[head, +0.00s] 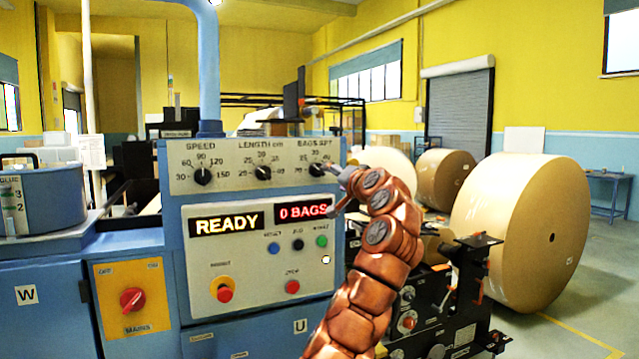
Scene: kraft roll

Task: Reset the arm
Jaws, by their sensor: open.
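My copper-coloured arm rises from the bottom centre, and my gripper (338,173) is at its end, small in view. It is open and in front of the right side of the control panel (182,186), close to the bags-set knob (317,169). I cannot tell whether a fingertip touches that knob. The speed knob (203,176) and the length knob (263,172) are in plain view to the left. The displays read READY (226,223) and 0 BAGS (303,211); the arm's end is at the right edge of the second display.
Below the displays are blue, black and green buttons, a red stop button (292,287) and a red knob on yellow (224,293). A red mains switch (131,299) is at left. Large kraft rolls (517,225) and a black machine frame (467,335) stand right of my arm.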

